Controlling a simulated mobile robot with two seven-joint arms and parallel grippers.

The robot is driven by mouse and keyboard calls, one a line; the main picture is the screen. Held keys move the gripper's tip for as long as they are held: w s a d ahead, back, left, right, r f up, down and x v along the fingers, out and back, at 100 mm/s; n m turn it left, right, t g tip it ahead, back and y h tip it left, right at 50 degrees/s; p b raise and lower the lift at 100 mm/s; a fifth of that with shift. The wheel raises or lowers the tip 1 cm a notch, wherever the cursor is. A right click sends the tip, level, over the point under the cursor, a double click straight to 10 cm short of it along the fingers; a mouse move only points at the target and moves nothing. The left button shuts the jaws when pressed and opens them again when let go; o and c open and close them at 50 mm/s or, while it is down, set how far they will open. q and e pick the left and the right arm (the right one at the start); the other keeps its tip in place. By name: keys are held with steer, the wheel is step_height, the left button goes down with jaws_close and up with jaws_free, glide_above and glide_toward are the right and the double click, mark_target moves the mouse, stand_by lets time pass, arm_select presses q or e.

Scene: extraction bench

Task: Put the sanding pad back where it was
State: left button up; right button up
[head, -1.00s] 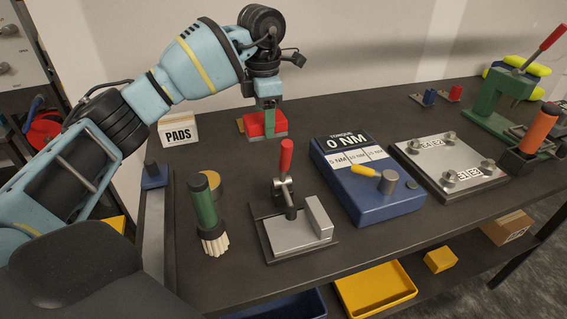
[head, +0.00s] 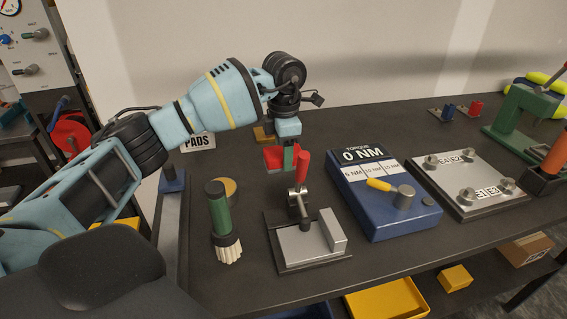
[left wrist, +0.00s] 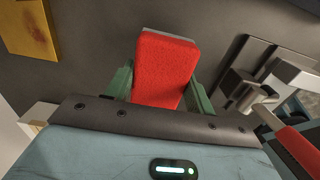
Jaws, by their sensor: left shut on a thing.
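The sanding pad is a red block with a thin grey edge. In the head view the pad (head: 272,158) is in my left gripper (head: 288,158), partly hidden behind its green fingers and the clamp's red handle. In the left wrist view the pad (left wrist: 165,68) lies between the two green fingers of my left gripper (left wrist: 158,85), which is shut on it. I cannot tell how high it is above the bench. The white PADS sign (head: 198,141) stands behind my left arm. My right gripper is out of view.
A toggle clamp (head: 308,243) with a red handle stands just in front of my left gripper. A tan pad (head: 262,135) lies behind it. A green-handled brush (head: 222,222) and the blue torque box (head: 385,200) stand on either side. Bare bench (head: 330,118) shows behind.

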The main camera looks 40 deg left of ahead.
arm_select(q)
steer(key=shift+f, duration=1.75)
steer(key=shift+f, duration=0.2)
steer(key=o, duration=1)
steer(key=shift+c, duration=0.2)
step_height(320, 180, up, 12)
steer(key=shift+r, duration=0.2)
